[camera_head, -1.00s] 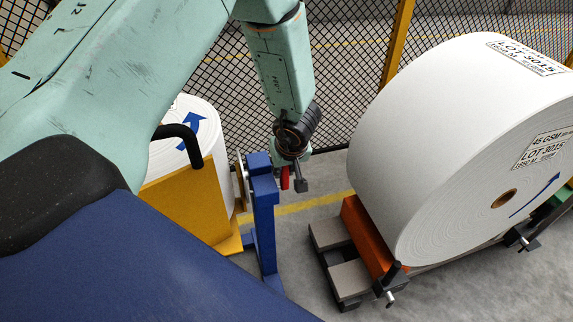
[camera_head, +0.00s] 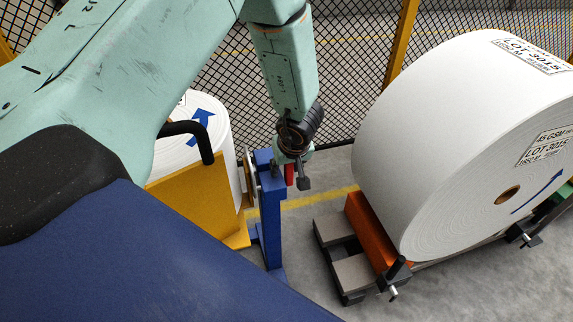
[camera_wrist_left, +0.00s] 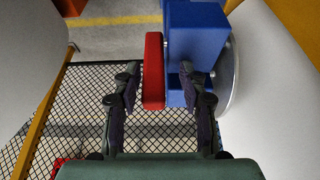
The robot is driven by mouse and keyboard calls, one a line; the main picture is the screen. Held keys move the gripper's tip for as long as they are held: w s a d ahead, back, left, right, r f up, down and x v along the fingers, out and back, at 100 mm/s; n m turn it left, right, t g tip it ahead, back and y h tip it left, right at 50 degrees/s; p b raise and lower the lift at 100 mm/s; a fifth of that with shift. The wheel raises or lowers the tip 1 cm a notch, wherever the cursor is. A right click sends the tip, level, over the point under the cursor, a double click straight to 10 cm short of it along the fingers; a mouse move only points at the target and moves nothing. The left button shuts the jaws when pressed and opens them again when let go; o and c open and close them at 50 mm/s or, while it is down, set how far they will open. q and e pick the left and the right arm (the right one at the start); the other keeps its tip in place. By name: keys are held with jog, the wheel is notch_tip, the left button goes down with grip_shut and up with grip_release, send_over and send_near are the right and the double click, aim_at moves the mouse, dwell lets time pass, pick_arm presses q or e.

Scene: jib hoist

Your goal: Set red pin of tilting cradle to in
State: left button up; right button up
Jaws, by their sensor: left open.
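The red pin (camera_head: 289,174) is a slim red bar beside the top of a blue post (camera_head: 271,220) on the tilting cradle, whose yellow plate (camera_head: 190,195) stands behind my blue body. My left gripper (camera_head: 297,180) hangs at the post top, next to the pin. In the left wrist view the red pin (camera_wrist_left: 153,70) lies between the two spread fingers of my left gripper (camera_wrist_left: 158,78), with a gap visible on its left. The right finger is close to the blue block (camera_wrist_left: 195,40). Whether any finger touches the pin is unclear. My right gripper is out of view.
A large white paper roll (camera_head: 440,150) rests on an orange-and-grey stand (camera_head: 350,270) to the right. Another white roll (camera_head: 222,140) stands behind the yellow plate. A black mesh fence (camera_head: 350,70) runs behind. Some floor is clear between post and stand.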

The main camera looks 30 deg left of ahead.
pick_arm(q)
jog(key=shift+w, duration=0.1)
jog(key=v, duration=1.2)
jog(key=shift+d, duration=0.1)
dwell(0.5)
